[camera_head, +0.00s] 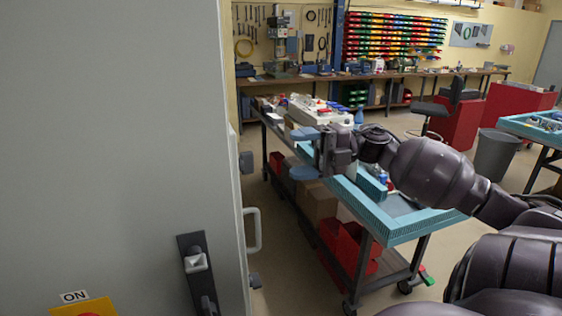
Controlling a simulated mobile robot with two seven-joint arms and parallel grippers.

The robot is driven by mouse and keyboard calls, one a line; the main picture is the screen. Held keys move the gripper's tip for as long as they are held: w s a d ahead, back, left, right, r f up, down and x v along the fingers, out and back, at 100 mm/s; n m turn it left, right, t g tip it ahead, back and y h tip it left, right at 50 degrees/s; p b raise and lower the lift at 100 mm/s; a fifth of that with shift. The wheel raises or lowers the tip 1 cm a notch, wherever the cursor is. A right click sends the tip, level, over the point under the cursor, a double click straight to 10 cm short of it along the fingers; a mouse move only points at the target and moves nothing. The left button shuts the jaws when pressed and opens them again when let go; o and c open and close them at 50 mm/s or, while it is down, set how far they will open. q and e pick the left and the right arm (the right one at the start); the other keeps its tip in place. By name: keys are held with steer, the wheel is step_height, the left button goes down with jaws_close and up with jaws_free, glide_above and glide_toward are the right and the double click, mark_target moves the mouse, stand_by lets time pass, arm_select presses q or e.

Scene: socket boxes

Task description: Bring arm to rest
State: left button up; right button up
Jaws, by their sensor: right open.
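My right arm (425,172) comes in from the right side and reaches toward the middle of the view. My right gripper (303,153) is open, its two blue-grey fingers apart and pointing left. Nothing shows between the fingers. The gripper is in front of the wheeled cart's top, as seen from the head, and hides part of it. My left gripper is not in view.
A large grey cabinet (120,130) with a handle (252,230) fills the left side. A wheeled cart (392,232) with a teal rim carries boxes and red bins. A grey waste bin (493,154) and another teal table (535,128) stand at right.

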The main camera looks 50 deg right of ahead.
steer(key=shift+s+d, duration=0.3)
steer(key=shift+d, duration=0.25)
